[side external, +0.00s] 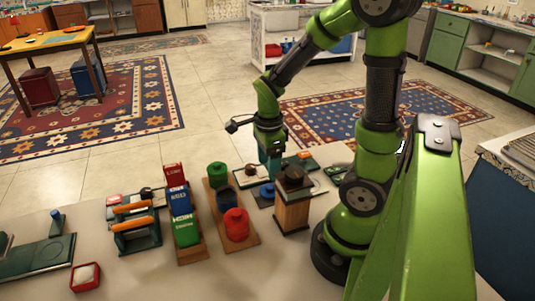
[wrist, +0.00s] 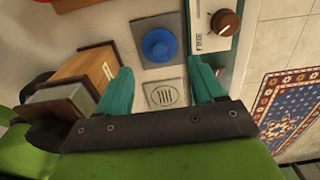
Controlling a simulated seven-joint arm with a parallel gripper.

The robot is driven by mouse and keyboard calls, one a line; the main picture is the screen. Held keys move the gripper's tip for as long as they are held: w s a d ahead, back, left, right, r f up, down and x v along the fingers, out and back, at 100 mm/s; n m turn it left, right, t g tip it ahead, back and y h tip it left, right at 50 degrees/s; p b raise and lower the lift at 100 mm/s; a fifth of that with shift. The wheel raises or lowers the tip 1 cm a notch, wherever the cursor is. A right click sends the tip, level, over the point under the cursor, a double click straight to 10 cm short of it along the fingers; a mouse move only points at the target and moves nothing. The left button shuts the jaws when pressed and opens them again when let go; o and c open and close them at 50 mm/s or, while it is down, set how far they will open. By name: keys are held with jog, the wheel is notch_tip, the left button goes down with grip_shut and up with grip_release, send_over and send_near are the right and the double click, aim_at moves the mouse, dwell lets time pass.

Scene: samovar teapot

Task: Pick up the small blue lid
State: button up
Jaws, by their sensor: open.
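The small blue lid (wrist: 160,46) is round with a raised knob and sits on a grey square plate (wrist: 141,27) in the wrist view. In the side view the blue lid (side external: 267,191) is on the table just below my gripper (side external: 270,168). In the wrist view my gripper (wrist: 163,70) is open, with teal fingers spread wide and nothing between them. The lid lies ahead of the fingertips, roughly centred between them and apart from both. A second grey plate with a slotted round grille (wrist: 164,95) shows between the fingers.
A wooden box with a dark top (side external: 292,208) stands close beside the lid; its wooden side (wrist: 92,68) is near my left finger. A panel with a brown knob (wrist: 225,22) lies right of the lid. Red (side external: 237,224) and green (side external: 218,176) canisters stand on a board to the left.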

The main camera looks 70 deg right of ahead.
aim_at(270, 186)
notch_tip(270, 186, down, 8)
jog(key=shift+s+d+r, duration=0.1)
jog(key=shift+s, duration=0.05)
dwell(0.3)
jog(key=c, duration=0.7)
